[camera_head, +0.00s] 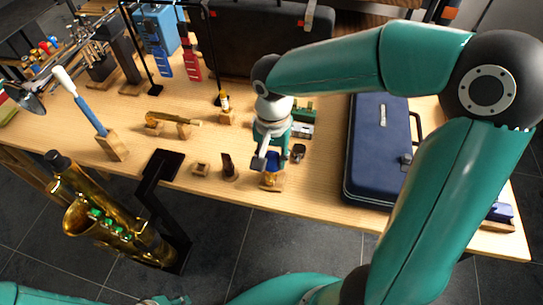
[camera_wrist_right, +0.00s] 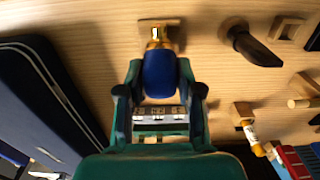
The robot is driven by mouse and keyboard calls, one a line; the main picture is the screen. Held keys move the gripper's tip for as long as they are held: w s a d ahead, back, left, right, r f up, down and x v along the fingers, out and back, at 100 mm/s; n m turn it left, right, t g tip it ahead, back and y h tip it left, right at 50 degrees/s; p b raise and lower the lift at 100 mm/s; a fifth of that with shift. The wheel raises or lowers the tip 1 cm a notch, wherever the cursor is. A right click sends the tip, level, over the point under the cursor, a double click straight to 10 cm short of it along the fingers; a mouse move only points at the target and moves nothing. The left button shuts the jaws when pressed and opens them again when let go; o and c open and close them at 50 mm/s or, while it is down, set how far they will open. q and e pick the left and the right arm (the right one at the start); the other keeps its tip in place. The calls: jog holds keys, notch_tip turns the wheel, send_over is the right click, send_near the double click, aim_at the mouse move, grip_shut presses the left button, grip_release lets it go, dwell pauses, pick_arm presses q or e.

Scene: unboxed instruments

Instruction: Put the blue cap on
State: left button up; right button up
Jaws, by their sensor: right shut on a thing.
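The blue cap (camera_head: 273,161) is between the fingers of my right gripper (camera_head: 271,160), which is shut on it above the front of the bench. The blue cap also fills the middle of the right wrist view (camera_wrist_right: 159,75). A gold mouthpiece (camera_wrist_right: 156,38) on a small wooden block (camera_wrist_right: 172,24) shows just beyond the cap, in line with it; it is partly hidden. I cannot tell whether the cap surrounds it or is only in front of it. In the head view the block (camera_head: 272,185) is right below the gripper. Part of my left gripper (camera_head: 165,300) shows at the bottom edge; its fingers are unclear.
A dark mouthpiece (camera_head: 229,166) stands on a block to the left, near an empty wooden block (camera_head: 200,169). A blue case (camera_head: 375,150) lies to the right. A black stand (camera_head: 160,170) and a gold saxophone (camera_head: 105,218) are at the front left.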

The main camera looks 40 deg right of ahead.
dwell(0.3)
jog(key=o, duration=0.9)
jog(key=shift+c, duration=0.2)
jog(key=shift+r+p, duration=2.35)
jog(key=shift+r, duration=0.7)
